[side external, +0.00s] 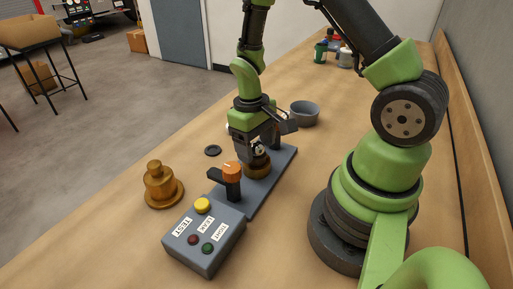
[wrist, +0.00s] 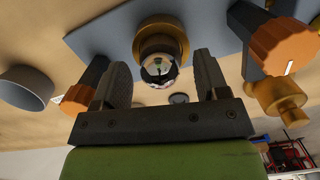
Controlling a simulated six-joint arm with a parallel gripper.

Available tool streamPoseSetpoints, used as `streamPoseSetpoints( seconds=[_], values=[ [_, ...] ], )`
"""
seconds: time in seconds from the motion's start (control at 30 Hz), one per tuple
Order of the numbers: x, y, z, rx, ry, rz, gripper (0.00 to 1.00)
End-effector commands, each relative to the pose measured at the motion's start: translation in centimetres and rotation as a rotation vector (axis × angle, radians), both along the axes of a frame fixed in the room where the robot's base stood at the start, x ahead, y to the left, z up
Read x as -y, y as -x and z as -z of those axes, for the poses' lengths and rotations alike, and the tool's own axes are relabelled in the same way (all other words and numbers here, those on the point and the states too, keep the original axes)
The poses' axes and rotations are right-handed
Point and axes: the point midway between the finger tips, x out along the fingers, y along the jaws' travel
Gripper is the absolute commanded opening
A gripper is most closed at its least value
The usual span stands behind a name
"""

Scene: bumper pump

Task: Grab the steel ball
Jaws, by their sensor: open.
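The shiny steel ball (wrist: 158,72) shows in the wrist view against a brass fitting (wrist: 165,36). In the side view the ball (side external: 259,150) is a small bright spot at the top of the brass fitting (side external: 257,168), partly hidden by my gripper. My gripper (wrist: 160,76) is open, with one finger on each side of the ball in the wrist view. Gaps show between the ball and both fingers there. In the side view my gripper (side external: 257,144) points down over the fitting.
The fitting stands on a blue-grey plate (side external: 278,163). Close by is an orange knob (side external: 231,170) on a black post. A button box (side external: 205,240), stepped brass part (side external: 160,188), black ring (side external: 212,151) and grey bowl (side external: 305,114) surround it. Bare wooden bench lies left.

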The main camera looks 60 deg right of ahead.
Motion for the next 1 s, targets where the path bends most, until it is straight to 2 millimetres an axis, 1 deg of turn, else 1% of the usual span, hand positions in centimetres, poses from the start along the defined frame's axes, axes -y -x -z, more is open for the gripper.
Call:
streamPoseSetpoints(
  seconds=[0.17, 0.2, 0.27, 0.3, 0.37, 0.4, 0.43, 0.77, 0.87, 1.0],
  values=[
    [0.0, 0.0, 0.0, 0.001, 0.0, 0.0, 0.68],
    [0.0, 0.0, 0.0, 0.001, 0.0, 0.0, 0.63],
    [0.0, 0.0, 0.0, 0.001, 0.0, 0.0, 0.49],
    [0.0, 0.0, 0.0, 0.001, 0.0, 0.0, 0.4],
    [0.0, 0.0, 0.0, 0.001, 0.0, 0.0, 0.26],
    [0.0, 0.0, 0.0, 0.001, 0.0, 0.0, 0.17],
    [0.0, 0.0, 0.0, 0.001, 0.0, 0.0, 0.1],
    [0.0, 0.0, -0.3, 0.001, 0.0, 0.0, 0.1],
    [0.0, -0.1, -1.0, 0.004, 0.001, 0.0, 0.1],
    [0.0, -0.1, -3.0, 0.007, 0.001, 0.0, 0.1]
  ],
)
